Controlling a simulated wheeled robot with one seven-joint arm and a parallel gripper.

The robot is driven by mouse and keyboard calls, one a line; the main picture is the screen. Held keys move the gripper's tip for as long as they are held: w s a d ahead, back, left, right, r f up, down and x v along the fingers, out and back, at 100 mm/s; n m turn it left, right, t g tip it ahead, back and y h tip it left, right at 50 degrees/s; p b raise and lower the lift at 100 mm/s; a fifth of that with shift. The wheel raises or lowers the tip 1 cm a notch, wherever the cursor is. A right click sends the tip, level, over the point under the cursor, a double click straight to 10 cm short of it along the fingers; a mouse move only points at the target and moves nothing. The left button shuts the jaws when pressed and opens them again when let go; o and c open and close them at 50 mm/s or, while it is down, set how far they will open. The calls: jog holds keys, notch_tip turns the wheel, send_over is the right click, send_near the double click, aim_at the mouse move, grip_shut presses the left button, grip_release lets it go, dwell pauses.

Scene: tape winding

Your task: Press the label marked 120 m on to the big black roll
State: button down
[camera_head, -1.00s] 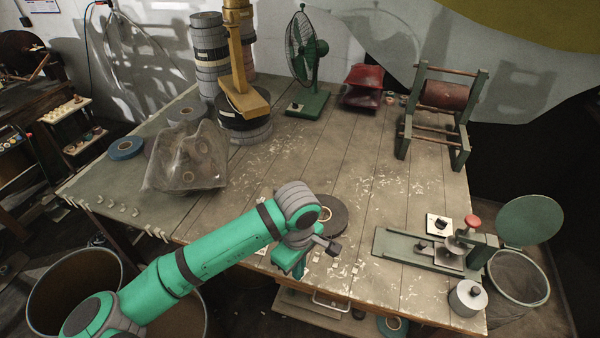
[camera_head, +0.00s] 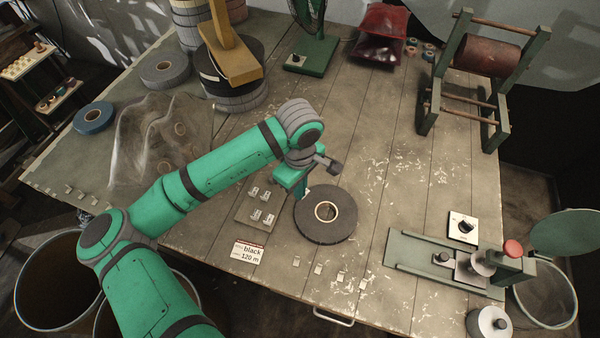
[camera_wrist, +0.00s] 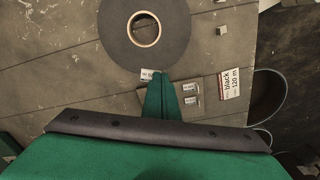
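The big black roll (camera_head: 338,229) lies flat on the table with a pale core ring; it also shows at the top of the wrist view (camera_wrist: 118,40). My gripper (camera_head: 304,194) is beside the roll's upper left edge. In the wrist view its green fingers (camera_wrist: 160,76) are together, with a small white label (camera_wrist: 148,74) at their tips, close to the roll's rim. Its print is too small to read surely. A label board (camera_head: 243,213) with several small labels lies left of the roll. A card (camera_head: 247,252) reads "black 120 m".
Several small pale pieces (camera_head: 342,276) lie along the table's front edge. A green press-like device (camera_head: 420,252) stands at the right, and a crumpled clear bag (camera_head: 150,140) at the left. The table right of the roll is mostly clear.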

aim_at(300, 207)
jog(key=shift+w+f, duration=0.1)
jog(key=shift+w, duration=0.05)
jog(key=shift+f, duration=3.05)
jog(key=shift+f, duration=0.45)
jog(key=c, duration=1.6)
grip_release()
jog(key=shift+r, duration=0.1)
jog(key=shift+r, duration=2.95)
